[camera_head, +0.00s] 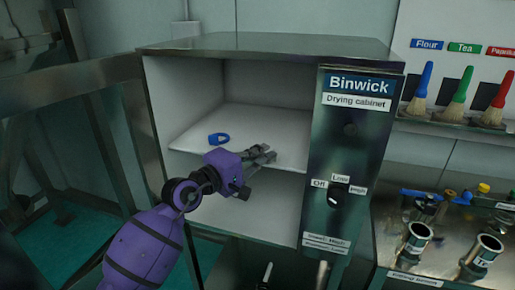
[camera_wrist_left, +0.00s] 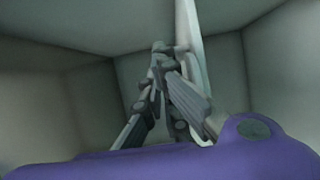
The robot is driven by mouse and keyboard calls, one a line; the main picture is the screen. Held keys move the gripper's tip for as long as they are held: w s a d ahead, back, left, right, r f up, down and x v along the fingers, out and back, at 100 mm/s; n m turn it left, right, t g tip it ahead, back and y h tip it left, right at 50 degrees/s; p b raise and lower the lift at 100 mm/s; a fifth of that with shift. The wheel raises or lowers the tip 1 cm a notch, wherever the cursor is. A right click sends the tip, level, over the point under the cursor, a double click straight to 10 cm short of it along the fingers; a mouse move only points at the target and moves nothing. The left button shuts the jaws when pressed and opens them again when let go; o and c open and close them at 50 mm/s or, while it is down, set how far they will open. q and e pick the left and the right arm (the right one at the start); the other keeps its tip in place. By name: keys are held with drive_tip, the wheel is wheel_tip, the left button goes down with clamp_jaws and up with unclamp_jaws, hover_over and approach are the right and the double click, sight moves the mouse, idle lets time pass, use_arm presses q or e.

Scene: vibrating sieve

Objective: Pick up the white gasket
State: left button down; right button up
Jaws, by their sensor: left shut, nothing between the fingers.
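My left gripper (camera_head: 262,153) reaches into the open drying cabinet, over the right part of its shelf. Its fingers are closed together with nothing visible between them. The left wrist view also shows the closed fingers (camera_wrist_left: 160,50). I cannot make out a white gasket in the head view. In the left wrist view a pale strip (camera_wrist_left: 187,30) runs beside and behind the fingers; I cannot tell whether it is the gasket or the shelf edge. My right gripper is not in view.
A blue clip-like piece (camera_head: 219,139) lies on the white shelf (camera_head: 265,118), left of my gripper. The cabinet's control panel (camera_head: 350,155) bounds the opening on the right. Brushes (camera_head: 458,100) and metal tubes (camera_head: 415,240) stand farther right.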

use_arm(q)
drive_tip(key=shift+s, duration=0.1)
drive_tip(key=shift+f, duration=0.15)
drive_tip(key=shift+w, duration=0.25)
idle(0.8)
drive_tip(key=shift+a+f, duration=0.1)
drive_tip(key=shift+a, duration=0.05)
